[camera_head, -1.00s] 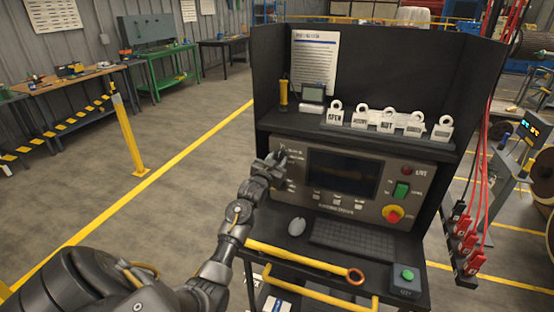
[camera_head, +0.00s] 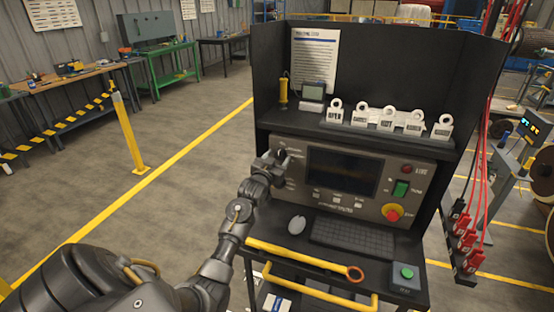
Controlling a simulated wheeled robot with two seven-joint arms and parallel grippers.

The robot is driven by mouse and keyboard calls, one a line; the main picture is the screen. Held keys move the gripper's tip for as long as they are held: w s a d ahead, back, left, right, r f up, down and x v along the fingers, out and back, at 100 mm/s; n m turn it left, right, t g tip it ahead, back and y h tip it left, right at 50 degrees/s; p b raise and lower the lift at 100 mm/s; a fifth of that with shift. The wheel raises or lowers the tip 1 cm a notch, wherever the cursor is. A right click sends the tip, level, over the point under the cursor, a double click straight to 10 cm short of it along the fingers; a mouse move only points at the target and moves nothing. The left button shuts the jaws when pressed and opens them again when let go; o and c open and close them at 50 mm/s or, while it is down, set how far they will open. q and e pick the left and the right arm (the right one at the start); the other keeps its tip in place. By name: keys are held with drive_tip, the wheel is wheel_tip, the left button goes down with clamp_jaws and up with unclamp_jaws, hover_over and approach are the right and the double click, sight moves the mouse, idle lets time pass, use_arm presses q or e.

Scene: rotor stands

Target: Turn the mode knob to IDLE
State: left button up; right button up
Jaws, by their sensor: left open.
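The control panel (camera_head: 409,174) is a grey face with a dark screen (camera_head: 342,172) in its middle. The mode knob appears to be the small dark part (camera_head: 281,153) at the panel's upper left, with small lettering beside it that is too small to read. My left gripper (camera_head: 281,160) is open right at this spot and hides part of the knob. I cannot tell whether the fingers touch it or where it points. My right gripper is not in view.
A green switch (camera_head: 401,189) and a red-and-yellow stop button (camera_head: 392,212) sit on the panel's right. Below are a mouse (camera_head: 297,225), a keyboard (camera_head: 352,238) and a yellow bar (camera_head: 300,258). White tags (camera_head: 387,118) stand on the shelf above.

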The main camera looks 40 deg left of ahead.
use_arm(q)
drive_tip(key=shift+s, duration=0.1)
drive_tip(key=shift+s+d+f, duration=0.15)
drive_tip(key=shift+s, duration=0.2)
drive_tip(key=b+v, duration=0.2)
drive_tip(key=v, duration=0.8)
drive_tip(key=shift+b, duration=0.35)
drive_tip(key=shift+w, duration=0.1)
